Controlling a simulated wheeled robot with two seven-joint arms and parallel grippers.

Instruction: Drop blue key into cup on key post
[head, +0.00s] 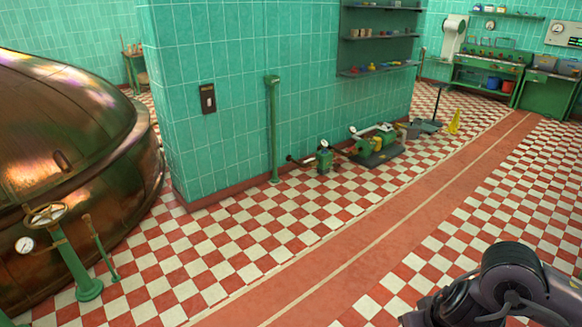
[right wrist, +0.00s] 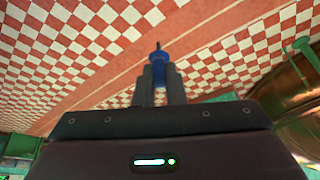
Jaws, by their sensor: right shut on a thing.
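The blue key (right wrist: 158,58) shows in the right wrist view between the fingertips of my right gripper (right wrist: 158,76). The fingers are shut on it and its thin dark tip points away from the gripper. In the head view a green post (head: 274,130) stands upright on the floor by the tiled wall, with a small cup-like top (head: 272,79); it looks like the key post. The inside of that top is not visible. My right arm shows at the bottom right of the head view, well away from the post. My left gripper is not in view.
A large copper kettle (head: 75,130) fills the left, with a green valve stand (head: 75,262) in front. Green pump machinery (head: 375,145) stands on the floor right of the post. A yellow floor sign (head: 455,122) is farther back. The checkered floor ahead is clear.

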